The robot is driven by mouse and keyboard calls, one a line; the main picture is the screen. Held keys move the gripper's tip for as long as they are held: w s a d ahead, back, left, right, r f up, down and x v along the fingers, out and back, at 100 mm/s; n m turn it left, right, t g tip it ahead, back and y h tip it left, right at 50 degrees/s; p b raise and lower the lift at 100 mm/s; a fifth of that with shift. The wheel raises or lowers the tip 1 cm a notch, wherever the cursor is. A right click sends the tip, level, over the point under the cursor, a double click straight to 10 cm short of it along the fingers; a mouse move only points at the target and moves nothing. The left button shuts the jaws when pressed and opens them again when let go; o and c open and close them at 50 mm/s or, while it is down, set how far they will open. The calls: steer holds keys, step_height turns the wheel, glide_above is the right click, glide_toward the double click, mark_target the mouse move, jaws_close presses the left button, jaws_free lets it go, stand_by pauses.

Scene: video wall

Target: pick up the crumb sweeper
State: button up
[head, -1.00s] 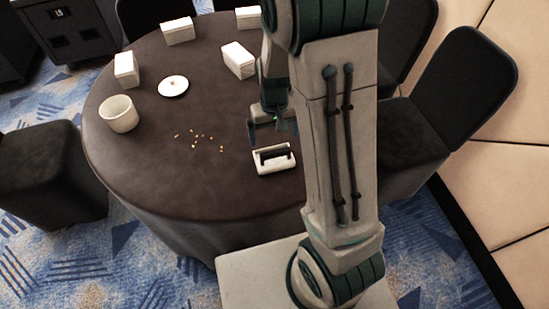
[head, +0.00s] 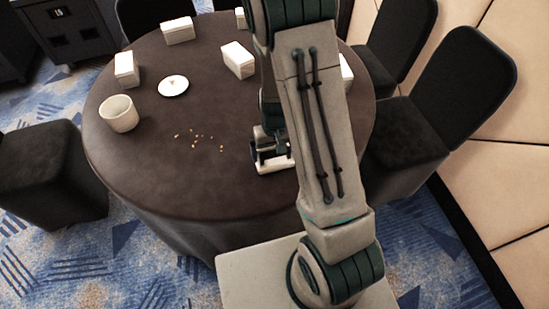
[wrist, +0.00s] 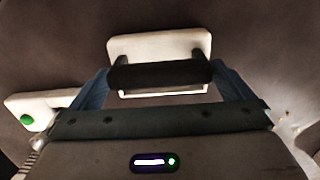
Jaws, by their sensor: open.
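The crumb sweeper (head: 274,166) is a small white body with a dark handle. It lies on the round brown table near its front right side, partly hidden by my arm and gripper. In the wrist view the white body (wrist: 150,45) lies ahead with its black handle (wrist: 158,74) running across the picture. My gripper (wrist: 160,70) is open. Its blue fingers show at the two ends of the handle. My gripper (head: 267,148) is just over the sweeper in the head view. I cannot tell whether the fingers touch it.
Crumbs (head: 198,138) lie on the table (head: 165,175) left of the sweeper. A white cup (head: 118,114), a white plate (head: 173,86) and several white boxes (head: 238,60) stand farther left and back. Dark chairs (head: 455,85) surround the table. The table's front left is clear.

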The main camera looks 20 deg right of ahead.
steer(key=c, duration=0.9)
steer(key=shift+r, duration=0.15)
